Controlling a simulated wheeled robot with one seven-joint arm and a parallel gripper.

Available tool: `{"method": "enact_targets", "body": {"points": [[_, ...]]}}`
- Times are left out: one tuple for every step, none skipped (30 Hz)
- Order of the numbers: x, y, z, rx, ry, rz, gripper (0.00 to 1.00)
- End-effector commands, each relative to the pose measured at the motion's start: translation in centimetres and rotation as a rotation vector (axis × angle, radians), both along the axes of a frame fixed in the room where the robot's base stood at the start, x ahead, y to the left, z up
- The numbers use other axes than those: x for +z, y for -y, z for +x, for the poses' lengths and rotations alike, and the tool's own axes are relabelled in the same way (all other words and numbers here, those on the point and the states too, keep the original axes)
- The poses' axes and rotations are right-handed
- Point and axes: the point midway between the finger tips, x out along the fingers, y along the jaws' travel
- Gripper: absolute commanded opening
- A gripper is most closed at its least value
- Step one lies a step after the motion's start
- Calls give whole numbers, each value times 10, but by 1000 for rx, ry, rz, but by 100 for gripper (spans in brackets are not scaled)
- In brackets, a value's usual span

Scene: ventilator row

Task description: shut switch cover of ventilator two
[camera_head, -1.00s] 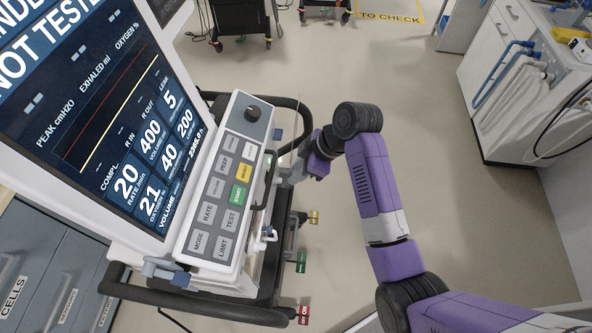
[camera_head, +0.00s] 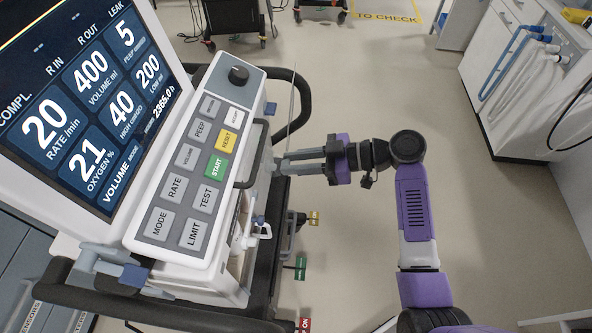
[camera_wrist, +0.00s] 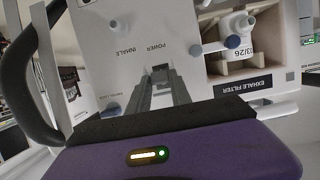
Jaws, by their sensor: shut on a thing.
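The ventilator (camera_head: 150,225) fills the left of the head view, with its screen and sloped key panel. My gripper (camera_head: 282,163) reaches in from the right, its fingers level against the ventilator's front side. In the wrist view the grey fingers (camera_wrist: 159,82) are close together, their tips just below the POWER label on the white front face. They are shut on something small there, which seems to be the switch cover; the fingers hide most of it. I cannot tell the cover's angle or see the switch behind it.
A black rail (camera_head: 297,95) curves around the ventilator's front. Coloured tags hang below the ventilator. Floor to the right is clear up to a white cabinet (camera_head: 510,95).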

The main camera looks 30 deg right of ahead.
Motion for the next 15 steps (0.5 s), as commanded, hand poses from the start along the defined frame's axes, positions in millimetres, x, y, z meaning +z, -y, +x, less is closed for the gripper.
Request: {"method": "enact_targets", "body": {"points": [[-13, 0, 1, -3, 19, 24, 0], [-14, 0, 1, -3, 30, 39, 0], [-16, -1, 2, -2, 44, 59, 0], [-17, -1, 2, -2, 54, 72, 0], [-18, -2, 2, -1, 64, 87, 0], [-20, -3, 2, -1, 78, 106, 0], [-21, -3, 3, -1, 87, 119, 0], [-22, -4, 3, -2, 98, 134, 0], [-24, -4, 4, -2, 112, 152, 0], [-25, -5, 4, -2, 122, 166, 0], [-26, -5, 5, -2, 131, 179, 0], [-27, -6, 5, -1, 144, 197, 0], [-28, -7, 5, -1, 154, 211, 0], [-29, -7, 6, -1, 164, 225, 0], [-31, -8, 7, -1, 177, 242, 0]]}}
